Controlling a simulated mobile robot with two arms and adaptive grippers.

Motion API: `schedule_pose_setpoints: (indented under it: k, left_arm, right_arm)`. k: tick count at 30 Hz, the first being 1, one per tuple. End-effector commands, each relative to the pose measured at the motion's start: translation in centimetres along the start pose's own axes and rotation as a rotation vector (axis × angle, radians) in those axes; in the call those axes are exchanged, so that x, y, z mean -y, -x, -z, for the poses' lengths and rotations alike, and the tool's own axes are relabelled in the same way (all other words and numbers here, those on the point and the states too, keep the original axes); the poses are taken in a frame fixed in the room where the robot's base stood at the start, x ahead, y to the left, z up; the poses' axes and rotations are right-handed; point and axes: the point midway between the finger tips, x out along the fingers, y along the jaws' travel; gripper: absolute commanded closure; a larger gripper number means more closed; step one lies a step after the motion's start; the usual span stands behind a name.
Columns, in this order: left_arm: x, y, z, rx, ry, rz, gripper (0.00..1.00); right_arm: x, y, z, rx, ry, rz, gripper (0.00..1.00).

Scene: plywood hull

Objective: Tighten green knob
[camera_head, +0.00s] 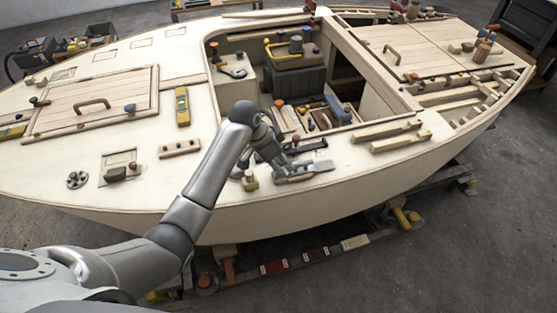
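A small dark, greenish knob (34,101) sits at the left edge of the wooden hatch (62,104) on the left part of the deck. It is small in view, and I cannot tell how tight it is. My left arm reaches over the near deck. My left gripper (280,168) points down at the near deck edge, close to a grey flat metal piece (318,167), far to the right of that knob. Whether it touches the metal piece, and how its fingers stand, is unclear. My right gripper is out of view.
A yellow level (182,106) lies on the deck behind my arm. A small yellow block (250,183) stands beside my gripper. The open cockpit behind holds a dark toolbox (296,82) and several tools. Wooden strips (401,141) lie to the right. The left foredeck has bare room.

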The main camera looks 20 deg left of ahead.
Motion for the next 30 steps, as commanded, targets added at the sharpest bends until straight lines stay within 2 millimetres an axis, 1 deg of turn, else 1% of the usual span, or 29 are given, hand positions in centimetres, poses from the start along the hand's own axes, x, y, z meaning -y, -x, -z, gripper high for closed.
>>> schedule_pose_setpoints:
  k: [1,9,10,20,26,30]
  left_arm:
    - [-0.02,0.01,0.01,0.000,0.000,0.000,0.59]
    - [-0.02,0.03,0.01,0.000,0.000,-0.001,0.94]
    - [-0.02,0.03,0.02,0.000,0.000,-0.001,0.95]
    - [0.03,0.11,0.03,0.001,-0.050,-0.021,0.95]
    - [0.14,0.19,0.03,0.002,-0.162,-0.067,0.95]
    - [0.20,0.19,0.00,0.003,-0.274,-0.113,0.95]
  right_arm:
    - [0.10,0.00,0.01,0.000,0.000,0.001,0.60]
    - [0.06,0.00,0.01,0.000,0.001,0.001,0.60]
    - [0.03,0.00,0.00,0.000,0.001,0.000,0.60]
    - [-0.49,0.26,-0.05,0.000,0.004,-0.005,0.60]
    - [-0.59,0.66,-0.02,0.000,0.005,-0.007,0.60]
    - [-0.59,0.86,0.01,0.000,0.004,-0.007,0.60]
